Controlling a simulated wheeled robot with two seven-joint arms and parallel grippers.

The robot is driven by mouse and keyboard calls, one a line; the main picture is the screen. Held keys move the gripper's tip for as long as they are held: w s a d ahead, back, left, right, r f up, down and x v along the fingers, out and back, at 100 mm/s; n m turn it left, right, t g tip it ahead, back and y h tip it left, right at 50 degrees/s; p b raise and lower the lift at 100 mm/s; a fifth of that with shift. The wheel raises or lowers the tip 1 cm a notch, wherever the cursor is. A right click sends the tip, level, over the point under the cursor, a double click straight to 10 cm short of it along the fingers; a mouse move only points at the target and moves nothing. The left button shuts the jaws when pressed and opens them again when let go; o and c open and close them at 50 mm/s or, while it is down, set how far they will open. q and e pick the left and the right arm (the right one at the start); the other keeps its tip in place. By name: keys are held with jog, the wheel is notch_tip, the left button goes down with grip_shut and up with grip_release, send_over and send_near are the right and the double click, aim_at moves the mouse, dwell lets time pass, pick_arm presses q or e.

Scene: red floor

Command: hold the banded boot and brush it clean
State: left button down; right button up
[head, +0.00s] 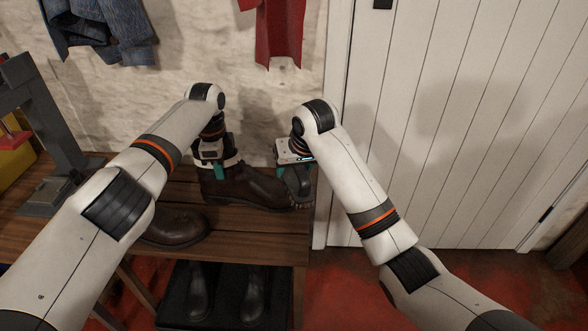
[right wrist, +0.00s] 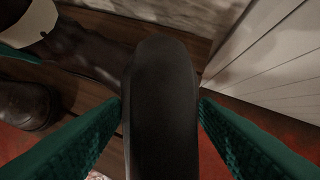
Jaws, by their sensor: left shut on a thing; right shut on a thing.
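The banded boot (head: 252,188) is dark brown and stands on the wooden bench, toe to the right. Its pale band (head: 233,160) is around the upper part; the band also shows in the right wrist view (right wrist: 38,20). My left gripper (head: 219,171) is shut on the boot's upper; my arm partly hides the grip. My right gripper (head: 289,172) is shut on a dark brush (head: 301,186), held at the boot's toe with its bristles low. In the right wrist view the brush (right wrist: 163,110) sits between the green fingers and covers the toe. I cannot tell whether the bristles touch the boot.
Another brown shoe (head: 174,230) stands on the bench (head: 262,220), nearer me. Dark boots (head: 252,295) stand below on a black tray. A grey metal stand (head: 50,130) is at the left. The bench ends just right of the brush, near a white plank door (head: 450,120).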

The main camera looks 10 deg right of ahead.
pick_arm(q)
jog(key=shift+d, duration=0.1)
jog(key=c, duration=1.4)
grip_release()
jog(key=shift+o, duration=0.2)
